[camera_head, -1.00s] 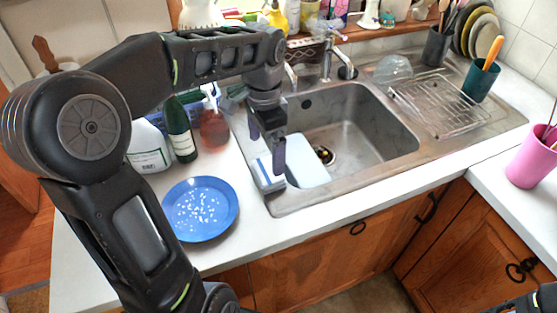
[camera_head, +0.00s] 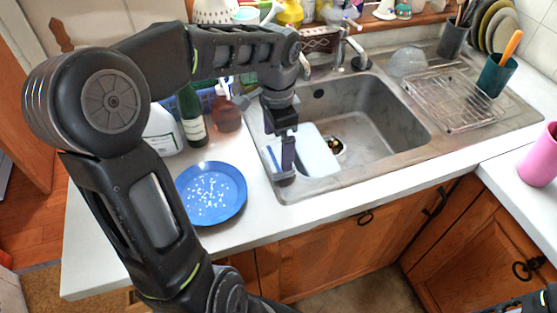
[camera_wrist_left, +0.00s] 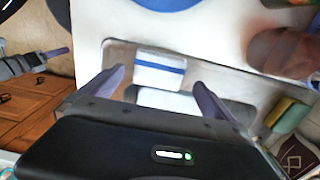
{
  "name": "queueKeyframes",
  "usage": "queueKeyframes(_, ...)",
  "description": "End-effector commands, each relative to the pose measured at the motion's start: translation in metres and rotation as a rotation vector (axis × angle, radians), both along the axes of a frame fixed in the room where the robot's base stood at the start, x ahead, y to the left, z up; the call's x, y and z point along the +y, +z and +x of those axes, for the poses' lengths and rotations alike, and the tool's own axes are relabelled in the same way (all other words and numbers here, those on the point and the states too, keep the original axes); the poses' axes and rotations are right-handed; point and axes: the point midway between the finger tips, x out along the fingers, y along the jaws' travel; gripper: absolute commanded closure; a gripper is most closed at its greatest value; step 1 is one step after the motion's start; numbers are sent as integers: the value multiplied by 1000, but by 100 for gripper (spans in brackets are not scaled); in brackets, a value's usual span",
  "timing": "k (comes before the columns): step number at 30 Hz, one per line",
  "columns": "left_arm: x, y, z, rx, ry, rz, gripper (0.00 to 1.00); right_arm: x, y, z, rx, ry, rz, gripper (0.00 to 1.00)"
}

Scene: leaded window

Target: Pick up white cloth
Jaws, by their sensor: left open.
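The white cloth, a folded block with a blue stripe, lies at the left front rim of the sink. In the left wrist view the cloth (camera_wrist_left: 160,70) sits between my two finger tips, with gaps showing on both sides. In the head view my left gripper (camera_head: 280,150) hangs over the cloth with its fingers pointing down and hides most of it; its blue stripe (camera_head: 273,157) shows beside a finger. My left gripper is open and empty. Part of my right gripper (camera_wrist_left: 40,60) shows at the left of the wrist view, its opening unclear.
A white board (camera_head: 318,152) leans in the sink (camera_head: 385,125) right beside the gripper. A blue plate (camera_head: 211,193) lies on the counter to the left. A green bottle (camera_head: 192,118) and a reddish bottle (camera_head: 227,115) stand behind it. The faucet (camera_head: 340,52) is behind the sink.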

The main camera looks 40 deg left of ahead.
Motion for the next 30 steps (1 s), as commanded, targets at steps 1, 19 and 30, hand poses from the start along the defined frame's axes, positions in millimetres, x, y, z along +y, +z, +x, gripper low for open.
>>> queueKeyframes(1, 0, 0, 0, 0, 0, 0, 0, 0, 0, 0, 0, 0, 0, 64)
queueKeyframes(19, -3, -52, 0, 1, 1, 0, 0, -1, 10, -1, 4, -2, -3, 64)
queueKeyframes(30, -3, -52, 0, 0, 0, 0, 0, -1, 10, -1, 4, -1, -2, 64)
